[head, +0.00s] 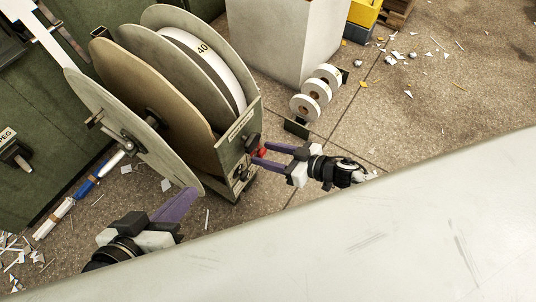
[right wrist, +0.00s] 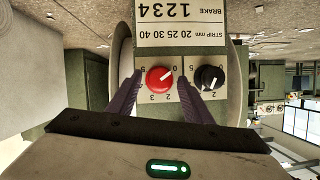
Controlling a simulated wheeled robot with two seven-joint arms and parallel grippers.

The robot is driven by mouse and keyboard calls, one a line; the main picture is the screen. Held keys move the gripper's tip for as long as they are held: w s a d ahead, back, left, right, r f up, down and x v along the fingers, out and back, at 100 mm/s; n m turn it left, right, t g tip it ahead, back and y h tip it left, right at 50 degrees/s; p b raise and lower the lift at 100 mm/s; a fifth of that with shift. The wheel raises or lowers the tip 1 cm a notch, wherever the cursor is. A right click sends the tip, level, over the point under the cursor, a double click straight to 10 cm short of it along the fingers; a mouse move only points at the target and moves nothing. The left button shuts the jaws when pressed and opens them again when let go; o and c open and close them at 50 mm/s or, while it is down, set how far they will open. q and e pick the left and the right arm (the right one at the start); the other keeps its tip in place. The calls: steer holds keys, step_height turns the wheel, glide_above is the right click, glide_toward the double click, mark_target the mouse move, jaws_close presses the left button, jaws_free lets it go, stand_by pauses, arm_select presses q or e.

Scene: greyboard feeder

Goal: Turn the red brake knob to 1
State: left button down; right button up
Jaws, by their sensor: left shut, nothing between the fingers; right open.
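The red brake knob (right wrist: 158,80) is on the feeder's front panel in the right wrist view. Its white pointer line points up and right in that picture, toward the mark that looks like 0. The knob also shows small in the head view (head: 261,152). My right gripper (right wrist: 160,70) is open, with one purple finger on each side of the red knob; I cannot tell whether they touch it. In the head view this gripper (head: 258,155) reaches the panel from the right. My left gripper (head: 192,194) is shut and empty, low left, apart from the panel.
A black knob (right wrist: 208,78) sits right beside the red one, close to a finger. A label plate (right wrist: 185,25) carries strip and brake figures. Large reel discs (head: 165,75) stand behind the panel. A pale surface (head: 400,240) fills the foreground.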

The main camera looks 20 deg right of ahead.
steer(key=c, duration=1.1)
steer(key=shift+o, duration=0.2)
arm_select(q)
steer(key=shift+r, duration=0.15)
